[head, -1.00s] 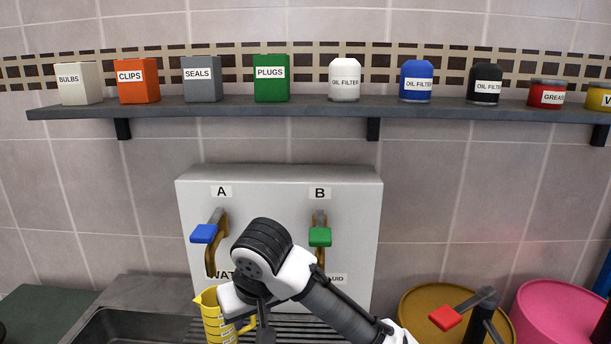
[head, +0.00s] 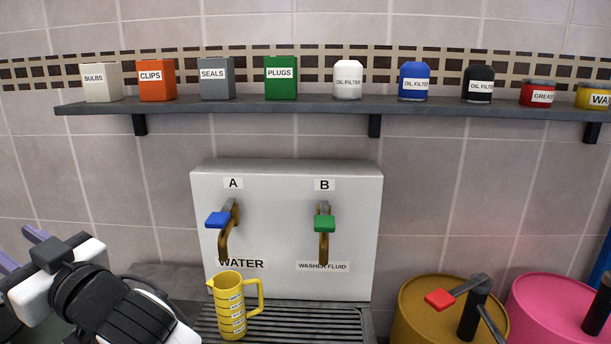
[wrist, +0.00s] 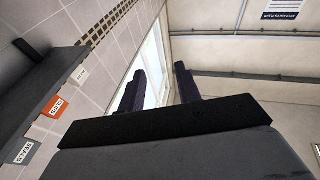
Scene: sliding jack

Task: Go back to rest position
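My gripper (head: 20,248) is at the left edge of the head view, raised in front of the wall and away from the taps. In the wrist view its two dark fingers (wrist: 160,78) stand apart with nothing between them. The yellow measuring jug (head: 231,308) stands upright on the drain grate (head: 290,322), below tap A, marked WATER, with the blue handle (head: 217,219). Tap B, marked WASHER FLUID, has a green handle (head: 324,223). The jug's contents cannot be seen.
A wall shelf (head: 330,106) holds boxes, oil filters and tins, and also shows in the wrist view (wrist: 35,95). A brown drum (head: 418,310) with a red-handled pump (head: 440,298) and a pink drum (head: 530,310) stand at right.

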